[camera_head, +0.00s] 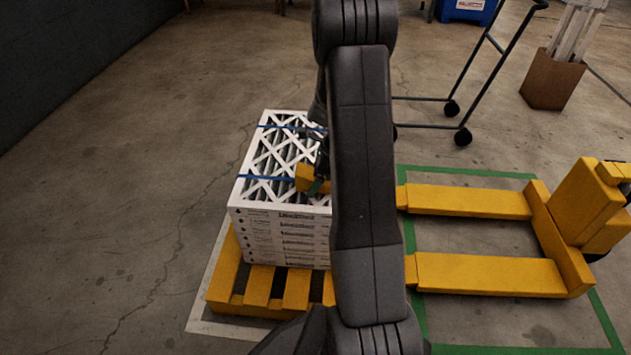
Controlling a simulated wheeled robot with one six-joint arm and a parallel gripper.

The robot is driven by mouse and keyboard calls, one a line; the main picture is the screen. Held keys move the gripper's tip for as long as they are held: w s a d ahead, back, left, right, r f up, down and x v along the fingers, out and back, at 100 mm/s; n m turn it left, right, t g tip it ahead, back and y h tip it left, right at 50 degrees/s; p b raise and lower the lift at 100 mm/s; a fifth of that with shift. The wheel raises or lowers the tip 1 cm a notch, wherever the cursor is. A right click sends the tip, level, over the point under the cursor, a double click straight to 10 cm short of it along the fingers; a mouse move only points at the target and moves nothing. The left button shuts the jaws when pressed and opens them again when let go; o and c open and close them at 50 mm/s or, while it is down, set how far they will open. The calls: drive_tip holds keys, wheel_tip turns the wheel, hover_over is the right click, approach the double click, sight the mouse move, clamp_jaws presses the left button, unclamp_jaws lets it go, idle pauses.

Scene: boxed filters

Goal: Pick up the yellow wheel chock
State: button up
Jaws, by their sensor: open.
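The yellow wheel chock (306,177) shows as a small yellow block on top of a stack of boxed filters (280,225), near the stack's right side. Its right part is hidden behind my arm. My gripper (320,180) is at the chock's right side, mostly hidden by my own dark arm link. The jaws are open. I cannot tell whether a finger touches the chock. A small green patch shows at the chock's lower right edge.
The filters are bound with blue straps and stand on a yellow pallet (222,280). A yellow pallet jack (470,200) lies to the right inside a green floor outline. A dark cart frame (462,137) and a brown box (552,80) stand behind. The floor at left is clear.

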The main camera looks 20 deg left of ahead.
drive_tip(key=shift+f, duration=0.25)
idle(0.3)
drive_tip(key=c, duration=1.3)
